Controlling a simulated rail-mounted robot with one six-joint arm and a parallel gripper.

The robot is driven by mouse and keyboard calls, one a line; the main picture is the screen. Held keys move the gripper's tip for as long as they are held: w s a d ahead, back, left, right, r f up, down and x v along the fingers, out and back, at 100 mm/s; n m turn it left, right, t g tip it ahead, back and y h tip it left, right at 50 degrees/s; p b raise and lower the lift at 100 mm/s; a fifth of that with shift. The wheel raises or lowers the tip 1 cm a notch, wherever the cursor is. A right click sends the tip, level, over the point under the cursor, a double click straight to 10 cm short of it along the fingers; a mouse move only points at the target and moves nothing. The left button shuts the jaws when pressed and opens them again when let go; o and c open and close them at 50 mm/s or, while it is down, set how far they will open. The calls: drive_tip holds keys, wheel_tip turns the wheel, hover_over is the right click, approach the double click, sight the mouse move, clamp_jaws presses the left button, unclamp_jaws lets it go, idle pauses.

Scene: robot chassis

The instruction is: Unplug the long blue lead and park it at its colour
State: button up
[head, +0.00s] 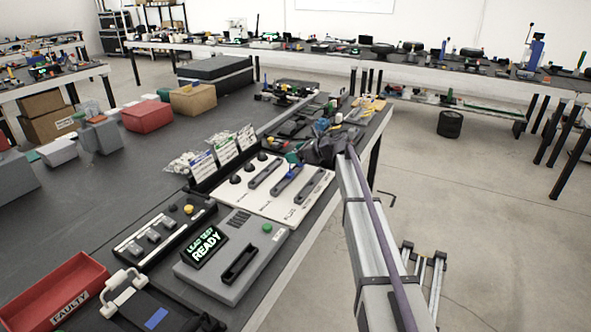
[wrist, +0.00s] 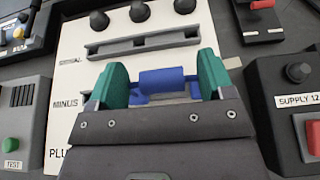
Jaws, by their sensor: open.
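The blue lead (wrist: 165,80) shows in the wrist view as a blue grip with a blue bar below it, at the MINUS row of a white panel (wrist: 75,60). In the head view the blue lead (head: 292,172) is at the middle of three slots on the white panel (head: 240,194). My gripper (wrist: 162,66) is open, its green fingers on either side of the blue grip with visible gaps. My gripper (head: 296,159) is above the panel's right side in the head view. The lower part of the lead is partly hidden by my gripper.
Black knobs line the panel's far side. A grey lead tester (head: 232,262) reading READY stands in front. A black switch box (head: 165,231), a red FAULTY bin (head: 55,288) and a rack of bagged parts (head: 215,160) are nearby. A SUPPLY 12 box (wrist: 290,110) stands right of the panel.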

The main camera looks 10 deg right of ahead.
drive_tip(key=x, duration=0.2)
drive_tip(key=shift+w+a+f, duration=0.15)
drive_tip(key=shift+f, duration=0.05)
drive_tip(key=shift+r, duration=0.1)
drive_tip(key=c, duration=1)
